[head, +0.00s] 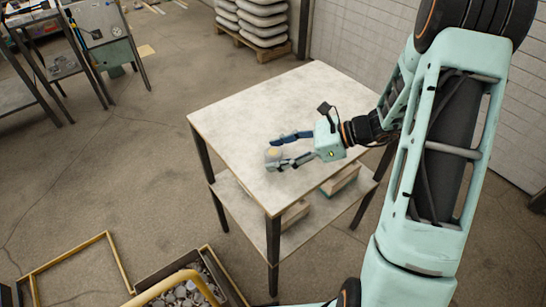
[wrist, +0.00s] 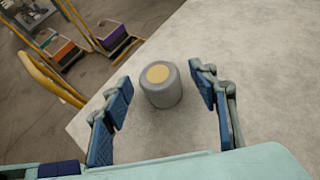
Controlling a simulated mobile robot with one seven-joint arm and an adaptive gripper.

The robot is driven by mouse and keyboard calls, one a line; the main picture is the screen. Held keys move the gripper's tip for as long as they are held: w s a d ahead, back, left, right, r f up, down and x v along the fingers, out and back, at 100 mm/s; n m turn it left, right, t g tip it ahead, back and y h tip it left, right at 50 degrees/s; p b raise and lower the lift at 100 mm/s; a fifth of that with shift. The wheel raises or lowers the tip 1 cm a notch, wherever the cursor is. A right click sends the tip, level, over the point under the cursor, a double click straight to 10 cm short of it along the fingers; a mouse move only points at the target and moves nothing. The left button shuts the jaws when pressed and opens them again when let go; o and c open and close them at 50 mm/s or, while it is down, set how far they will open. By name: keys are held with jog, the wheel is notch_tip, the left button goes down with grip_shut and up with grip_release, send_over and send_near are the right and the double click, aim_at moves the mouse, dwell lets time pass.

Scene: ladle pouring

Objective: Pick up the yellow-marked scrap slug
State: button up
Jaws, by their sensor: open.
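The scrap slug is a short grey cylinder with a round yellow mark on its top. It stands upright on the pale table (head: 300,95), near the table's left front edge. In the wrist view the slug (wrist: 161,86) is just ahead of and between my open fingers; in the head view the slug (head: 272,154) shows at the fingertips. My gripper (wrist: 161,92) is open, with blue finger pads on both sides of the slug and visible gaps. In the head view my gripper (head: 279,150) reaches in low from the right. Contact with the slug is not visible.
The tabletop around the slug is otherwise clear. Blocks (head: 341,180) lie on the shelf below. A dark bin of metal pieces (head: 181,292) with a yellow bar stands on the floor at the front. Stacked sacks (head: 262,20) sit on a pallet at the back.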

jog(key=c, duration=1.4)
jog(key=shift+r, duration=0.1)
